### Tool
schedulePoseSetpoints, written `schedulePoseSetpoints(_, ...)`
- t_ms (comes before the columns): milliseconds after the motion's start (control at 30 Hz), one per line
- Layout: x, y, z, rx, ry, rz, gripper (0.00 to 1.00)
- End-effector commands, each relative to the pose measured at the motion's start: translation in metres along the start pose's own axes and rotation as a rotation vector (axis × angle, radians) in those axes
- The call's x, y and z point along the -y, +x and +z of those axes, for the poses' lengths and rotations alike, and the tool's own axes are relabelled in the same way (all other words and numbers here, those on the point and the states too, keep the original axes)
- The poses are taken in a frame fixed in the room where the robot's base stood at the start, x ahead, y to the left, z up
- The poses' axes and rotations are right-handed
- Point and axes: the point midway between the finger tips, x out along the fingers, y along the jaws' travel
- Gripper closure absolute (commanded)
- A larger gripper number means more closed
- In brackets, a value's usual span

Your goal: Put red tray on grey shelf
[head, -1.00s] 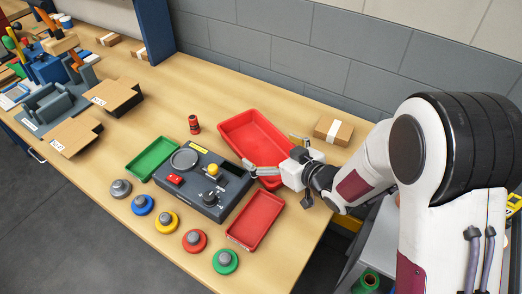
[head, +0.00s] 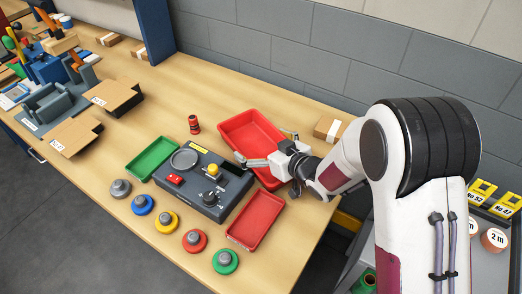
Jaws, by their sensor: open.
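A small red tray (head: 255,220) lies flat and empty on the table's front right, beside the dark control box. A larger red bin (head: 245,126) stands behind it. My gripper (head: 241,158) is open above the near part of the larger bin, pointing left, and holds nothing. It is behind and above the small red tray, apart from it. A grey shelf-like surface (head: 346,262) shows partly at the lower right, mostly hidden behind my arm; I cannot tell if it is the grey shelf.
The dark control box (head: 205,187) has a yellow knob and a round plate on top. A green tray (head: 152,157) lies left of it. Several coloured round pieces (head: 166,222) line the front edge. A cardboard box (head: 330,129) sits at the back right.

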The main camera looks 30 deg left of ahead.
Motion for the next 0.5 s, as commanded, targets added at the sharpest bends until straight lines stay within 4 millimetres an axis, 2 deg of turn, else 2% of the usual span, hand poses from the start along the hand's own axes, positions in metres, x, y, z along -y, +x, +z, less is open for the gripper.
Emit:
schedulePoseSetpoints(267, 0.0000, -0.0003, -0.0001, 0.000, 0.000, 0.000, 0.00)
schedulePoseSetpoints(300, 0.0000, -0.0003, -0.0001, 0.000, 0.000, 0.000, 0.05)
schedulePoseSetpoints(400, 0.0000, -0.0003, -0.0001, 0.000, 0.000, 0.000, 0.31)
schedulePoseSetpoints(467, 0.0000, -0.0003, -0.0001, 0.000, 0.000, 0.000, 0.33)
schedulePoseSetpoints(500, -0.0001, -0.0003, -0.0008, -0.002, 0.000, 0.000, 0.37)
